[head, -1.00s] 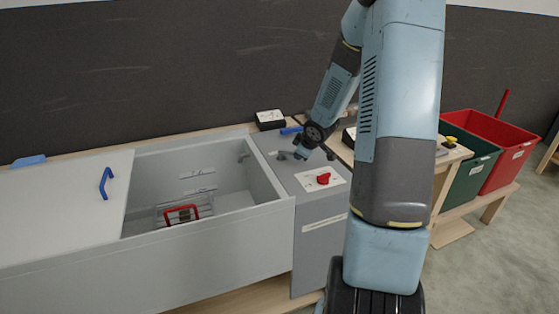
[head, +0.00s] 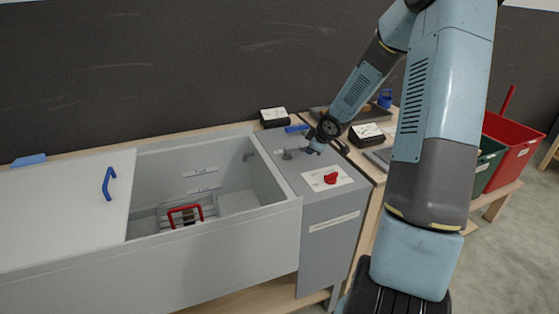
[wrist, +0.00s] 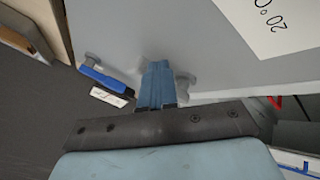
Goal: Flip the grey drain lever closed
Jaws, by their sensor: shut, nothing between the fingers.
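The grey drain lever (head: 288,153) stands on top of the grey control cabinet (head: 296,171), at the right end of the tank. My gripper (head: 312,150) is shut and empty, just right of the lever and low over the cabinet top. In the wrist view my shut blue fingers (wrist: 157,68) point at the grey top, with a grey round part (wrist: 185,80), likely the lever, close beside them. Part of it is hidden behind the gripper mount. I cannot tell whether the fingers touch it.
A blue lever (head: 297,128) is behind the grey one, and a red knob (head: 331,178) on a white plate is in front. The open grey tank (head: 215,222) holds a rack with a red handle (head: 184,213). Black labelled boxes (head: 273,117) stand nearby.

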